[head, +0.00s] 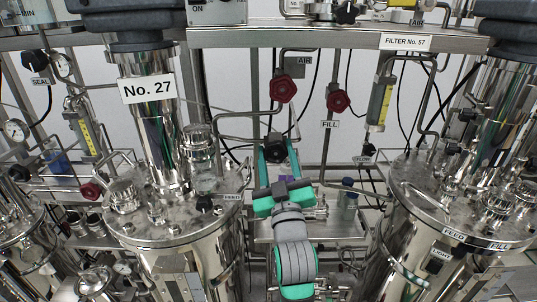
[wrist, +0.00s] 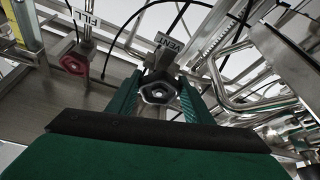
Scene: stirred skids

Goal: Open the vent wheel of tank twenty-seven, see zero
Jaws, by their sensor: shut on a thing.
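Tank No. 27 (head: 185,262) is the steel vessel at left in the head view, with its plate (head: 147,88) on the column above it. In the wrist view a dark, faceted vent wheel (wrist: 157,92) sits under a tag reading VENT (wrist: 169,42). My gripper (wrist: 158,95) has a green finger on each side of this wheel and is shut on it. In the head view my gripper (head: 275,150) reaches away from me, right of the tank, with the dark wheel at its fingertips. Finger contact is partly hidden there. Which gauge belongs to the tank is unclear.
Red wheels hang nearby, one by the AIR tag (head: 283,88) and one by the FILL tag (head: 338,101). Gauges (head: 15,130) at left are too small to read. A second steel tank (head: 425,250) stands at right. Pipes and hoses crowd around the arm.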

